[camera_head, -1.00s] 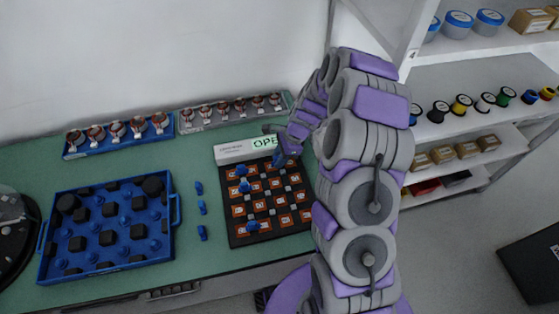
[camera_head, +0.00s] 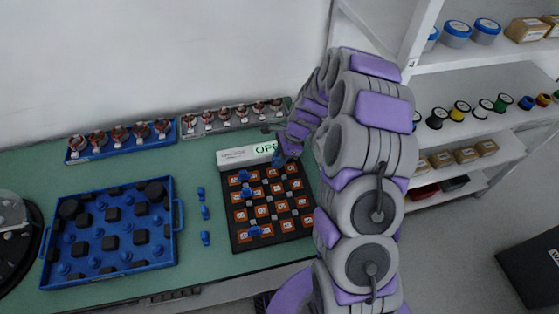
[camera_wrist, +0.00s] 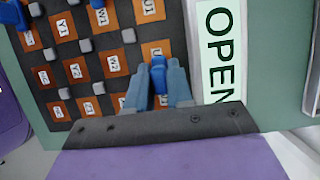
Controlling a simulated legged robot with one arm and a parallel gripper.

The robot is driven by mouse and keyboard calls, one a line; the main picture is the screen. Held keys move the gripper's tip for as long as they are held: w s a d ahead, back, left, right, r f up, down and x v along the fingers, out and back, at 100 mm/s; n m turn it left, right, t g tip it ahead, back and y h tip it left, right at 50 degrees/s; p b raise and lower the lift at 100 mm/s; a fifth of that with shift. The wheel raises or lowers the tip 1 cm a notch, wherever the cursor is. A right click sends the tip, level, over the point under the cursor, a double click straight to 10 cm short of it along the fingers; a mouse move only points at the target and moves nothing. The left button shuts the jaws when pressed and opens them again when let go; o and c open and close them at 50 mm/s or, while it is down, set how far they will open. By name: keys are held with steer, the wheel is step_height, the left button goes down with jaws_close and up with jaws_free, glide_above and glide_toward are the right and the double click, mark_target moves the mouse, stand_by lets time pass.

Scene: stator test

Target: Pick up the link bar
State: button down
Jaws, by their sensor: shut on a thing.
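My gripper (camera_wrist: 158,90) is shut on a blue link bar (camera_wrist: 160,76), which shows between the two blue-grey fingers in the wrist view. It is by the U1 label at the board edge nearest the OPEN sign. I cannot tell whether the bar still touches the board. In the head view my gripper (camera_head: 281,158) is at the top right of the black terminal board (camera_head: 280,236), and the held bar is hard to make out. Other blue link pieces stand on the board (camera_head: 245,176), including one near its front edge (camera_head: 254,231).
Several loose blue pieces (camera_head: 204,212) lie on the green table left of the board. A blue tray (camera_head: 110,271) is further left. A white OPEN sign (camera_head: 232,157) borders the board's back. Racks of copper-coloured parts (camera_head: 122,149) stand behind. Shelves (camera_head: 470,76) are at the right.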

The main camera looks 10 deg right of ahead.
steer(key=s+a+p, duration=0.1)
steer(key=s, duration=0.4)
steer(key=s+a+r, duration=0.1)
steer(key=s+a, duration=0.1)
steer(key=s, duration=0.3)
steer(key=s+a+r+p, duration=0.1)
steer(key=s, duration=0.4)
steer(key=shift+a+p, duration=0.25)
steer(key=shift+p, duration=0.1)
steer(key=w+d, duration=0.1)
steer(key=w, duration=0.3)
steer(key=w+d, duration=0.2)
steer(key=w, duration=0.3)
steer(key=w+d, duration=0.2)
steer(key=w, duration=0.3)
steer(key=shift+w+d+f, duration=0.15)
steer(key=shift+w+d, duration=0.1)
steer(key=shift+f+b, duration=1.75)
steer(key=shift+r+p, duration=0.15)
steer(key=shift+p, duration=0.4)
steer(key=shift+f, duration=0.7)
